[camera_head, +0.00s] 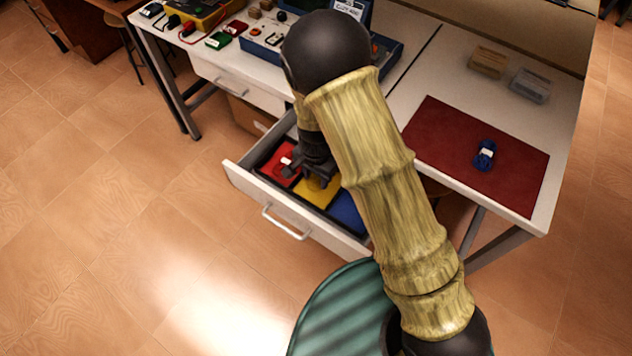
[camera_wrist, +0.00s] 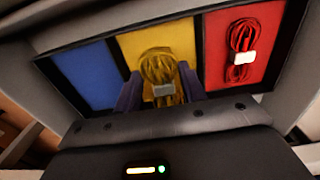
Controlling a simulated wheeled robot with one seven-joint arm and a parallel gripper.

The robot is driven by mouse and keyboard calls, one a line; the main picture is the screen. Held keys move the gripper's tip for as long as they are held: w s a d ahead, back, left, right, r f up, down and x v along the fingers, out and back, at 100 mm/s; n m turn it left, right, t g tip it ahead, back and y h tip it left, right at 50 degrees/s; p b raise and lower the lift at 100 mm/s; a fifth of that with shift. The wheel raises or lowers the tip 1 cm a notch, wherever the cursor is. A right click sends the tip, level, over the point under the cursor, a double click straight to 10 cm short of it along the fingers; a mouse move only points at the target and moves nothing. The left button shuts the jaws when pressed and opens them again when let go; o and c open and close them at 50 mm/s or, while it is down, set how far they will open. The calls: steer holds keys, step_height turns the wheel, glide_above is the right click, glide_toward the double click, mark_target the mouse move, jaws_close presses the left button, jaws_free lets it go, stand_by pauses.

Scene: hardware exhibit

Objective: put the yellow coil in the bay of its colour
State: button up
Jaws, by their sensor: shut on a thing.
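The yellow coil (camera_wrist: 160,70), with a pale band round its middle, shows in the wrist view between the fingers of my gripper (camera_wrist: 160,92), which is shut on it. The coil is over the yellow bay (camera_wrist: 127,45); I cannot tell whether it touches the bay's floor. In the head view my gripper (camera_head: 316,178) reaches down into the open drawer (camera_head: 240,180), over the yellow bay (camera_head: 312,194). The blue bay (camera_wrist: 85,75) is bare where it shows. The red bay (camera_wrist: 265,20) holds a red coil (camera_wrist: 240,48). My arm hides part of the drawer in the head view.
A blue coil (camera_head: 485,154) lies on the dark red mat (camera_head: 440,125) on the right bench. Two small clear boxes, one tan (camera_head: 488,61) and one grey (camera_head: 530,85), stand behind it. Tools and a blue tray (camera_head: 390,52) crowd the left bench. The drawer walls surround my gripper.

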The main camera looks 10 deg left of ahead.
mark_target(316, 179)
steer(key=shift+f, duration=1.75)
steer(key=shift+f, duration=0.15)
steer(key=o, duration=1.1)
steer(key=shift+c, duration=0.2)
step_height(316, 179, up, 12)
steer(key=p, duration=0.1)
steer(key=shift+r, duration=0.2)
